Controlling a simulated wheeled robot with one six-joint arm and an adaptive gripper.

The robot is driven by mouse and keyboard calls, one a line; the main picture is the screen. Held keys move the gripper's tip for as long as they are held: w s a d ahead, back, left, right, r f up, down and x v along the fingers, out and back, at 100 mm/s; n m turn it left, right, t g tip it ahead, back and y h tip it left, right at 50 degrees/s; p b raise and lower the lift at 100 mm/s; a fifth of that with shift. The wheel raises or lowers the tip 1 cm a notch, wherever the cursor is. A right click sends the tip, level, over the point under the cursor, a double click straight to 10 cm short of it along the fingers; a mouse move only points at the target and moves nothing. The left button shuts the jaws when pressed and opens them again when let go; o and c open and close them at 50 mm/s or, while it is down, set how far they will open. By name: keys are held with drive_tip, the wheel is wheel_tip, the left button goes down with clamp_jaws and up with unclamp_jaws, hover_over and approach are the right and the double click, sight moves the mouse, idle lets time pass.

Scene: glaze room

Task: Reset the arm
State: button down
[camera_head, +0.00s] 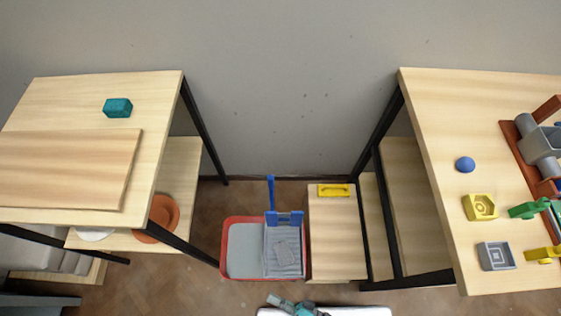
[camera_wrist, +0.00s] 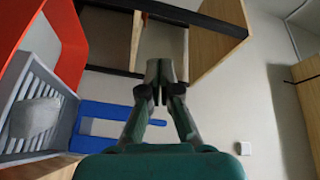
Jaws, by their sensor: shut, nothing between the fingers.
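My gripper (camera_wrist: 160,72) shows in the wrist view with its two dark fingers together and nothing between them. Its teal body fills the lower middle of that view. In the head view, a teal part of my arm shows at the bottom edge, in front of the red bucket; the fingertips cannot be made out there. The red bucket (camera_head: 225,268) stands on the floor with a grey slatted insert (camera_head: 284,250) and a blue upright handle (camera_head: 271,190). The wrist view shows the insert (camera_wrist: 60,140) at the left, and a blue part (camera_wrist: 95,112) left of the fingers.
A left table (camera_head: 70,92) carries a teal block (camera_head: 118,107) and a board (camera_head: 65,165); an orange dish (camera_head: 160,215) sits on its lower shelf. A small cabinet (camera_head: 336,235) with a yellow handle (camera_head: 334,190) stands right of the bucket. A right table (camera_head: 440,110) holds several small objects.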

drive_tip(key=s+d+f+g+h, duration=0.3)
drive_tip(key=s+d+h, duration=0.1)
drive_tip(key=s+h, duration=0.35)
drive_tip(key=d+r+t+h, duration=0.2)
drive_tip(key=d+r+h, duration=0.25)
drive_tip(key=d, duration=0.35)
drive_tip(key=w+d+r+t+h, duration=0.1)
drive_tip(key=w+d+r+t, duration=0.1)
drive_tip(key=r, duration=0.9)
drive_tip(key=w+d+r+n+t+h, duration=0.1)
drive_tip(key=d+r+t+h, duration=0.1)
drive_tip(key=r, duration=0.8)
drive_tip(key=w+d+r+n+t+h, duration=0.1)
drive_tip(key=d+r+t, duration=0.3)
drive_tip(key=r, duration=0.7)
drive_tip(key=shift+w+r+h, duration=0.3)
drive_tip(key=shift+w+r, duration=0.05)
drive_tip(key=shift+w, duration=0.5)
drive_tip(key=shift+s+d+f, duration=0.1)
